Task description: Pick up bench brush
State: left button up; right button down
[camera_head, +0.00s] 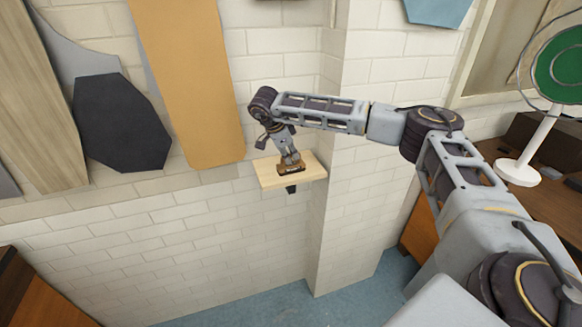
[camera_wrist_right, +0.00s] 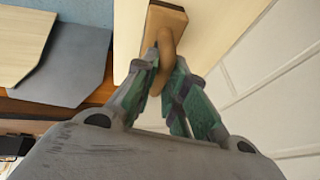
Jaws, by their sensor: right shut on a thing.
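The bench brush (camera_head: 292,170) is a small brown wooden piece on a pale wooden wall shelf (camera_head: 270,181). In the right wrist view the brush (camera_wrist_right: 165,17) shows its wooden body and rounded handle, over the pale shelf board (camera_wrist_right: 128,35). My right gripper (camera_head: 291,160) reaches down to the brush from above. In the wrist view its two green-padded fingers (camera_wrist_right: 166,62) are shut on the brush's handle, one on each side. The brush appears to be still at the shelf surface; whether it touches cannot be told. The brush's underside is hidden. My left gripper is not in view.
A white brick wall (camera_head: 180,235) stands behind the shelf, with a brick pillar (camera_head: 345,200) just right of it. Tall boards (camera_head: 190,80) and a dark panel (camera_head: 121,120) hang at left. A green round object on a white stand (camera_head: 530,150) is at right.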

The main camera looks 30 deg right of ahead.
aim_at(290, 155)
jog(key=shift+r, duration=0.1)
dwell(0.3)
notch_tip(290, 155, up, 10)
jog(key=b, duration=0.1)
jog(key=shift+b, duration=0.3)
dwell(0.5)
jog(key=c, duration=2.1)
grip_release()
grip_shut()
